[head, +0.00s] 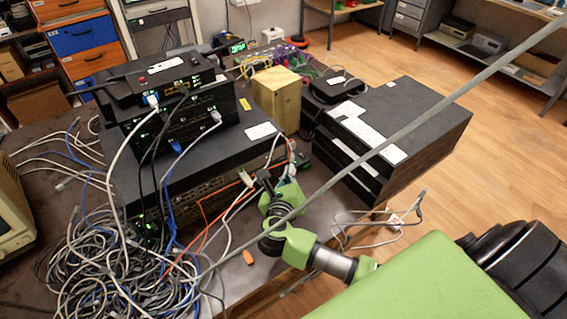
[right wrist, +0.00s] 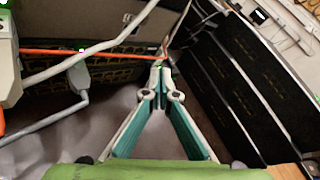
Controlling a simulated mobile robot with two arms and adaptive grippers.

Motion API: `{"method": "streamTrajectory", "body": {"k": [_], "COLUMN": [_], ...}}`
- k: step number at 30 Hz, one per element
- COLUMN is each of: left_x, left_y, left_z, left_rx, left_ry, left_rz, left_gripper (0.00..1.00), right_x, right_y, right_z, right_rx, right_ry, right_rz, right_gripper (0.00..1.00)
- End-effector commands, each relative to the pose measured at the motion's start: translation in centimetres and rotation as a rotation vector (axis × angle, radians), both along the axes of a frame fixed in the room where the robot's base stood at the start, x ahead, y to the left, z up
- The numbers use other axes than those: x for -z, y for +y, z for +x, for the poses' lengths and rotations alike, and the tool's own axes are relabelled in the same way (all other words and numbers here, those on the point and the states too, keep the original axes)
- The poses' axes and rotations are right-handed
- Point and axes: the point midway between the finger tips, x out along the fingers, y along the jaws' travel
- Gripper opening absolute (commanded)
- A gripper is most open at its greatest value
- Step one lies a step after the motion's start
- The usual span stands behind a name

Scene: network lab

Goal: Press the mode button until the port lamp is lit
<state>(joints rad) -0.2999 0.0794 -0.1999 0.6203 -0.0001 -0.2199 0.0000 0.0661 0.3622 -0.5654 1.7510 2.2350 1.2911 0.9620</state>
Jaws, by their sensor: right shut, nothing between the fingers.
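My right gripper (head: 262,178) is shut and empty, its fingertips close to the right front of the large black rack unit (head: 205,182) at the bottom of the stack. In the right wrist view the closed fingertips (right wrist: 160,72) point at the dark unit front, by an orange cable; I cannot tell whether they touch anything. The mode button cannot be made out; the fingertips may hide it. Small green lights show on the upper switches (head: 186,118) and at the unit's lower left. I cannot tell which is the port lamp. My left gripper is not in view.
A tangle of grey cables (head: 95,265) covers the table's left front. Grey and orange cables (right wrist: 95,52) cross close to the fingers. A stack of black units (head: 400,130) stands to the right, a wooden block (head: 277,98) behind. A thin grey bar crosses the head view.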

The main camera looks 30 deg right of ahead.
Motion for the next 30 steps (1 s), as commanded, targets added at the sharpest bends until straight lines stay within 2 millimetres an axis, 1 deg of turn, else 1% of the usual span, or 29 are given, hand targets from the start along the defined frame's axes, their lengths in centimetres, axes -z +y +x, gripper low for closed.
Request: {"method": "streamTrajectory", "body": {"k": [12,30], "left_x": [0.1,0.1], "left_y": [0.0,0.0], "left_z": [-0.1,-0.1], "left_rx": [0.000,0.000], "left_ry": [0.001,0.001], "left_rz": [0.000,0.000], "left_gripper": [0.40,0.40], "right_x": [0.0,0.0], "right_y": [0.1,0.1], "right_z": [0.9,1.2], "right_rx": [0.000,0.000], "right_ry": [0.001,0.000], "right_rz": [0.000,0.000], "right_gripper": [0.00,0.00]}}
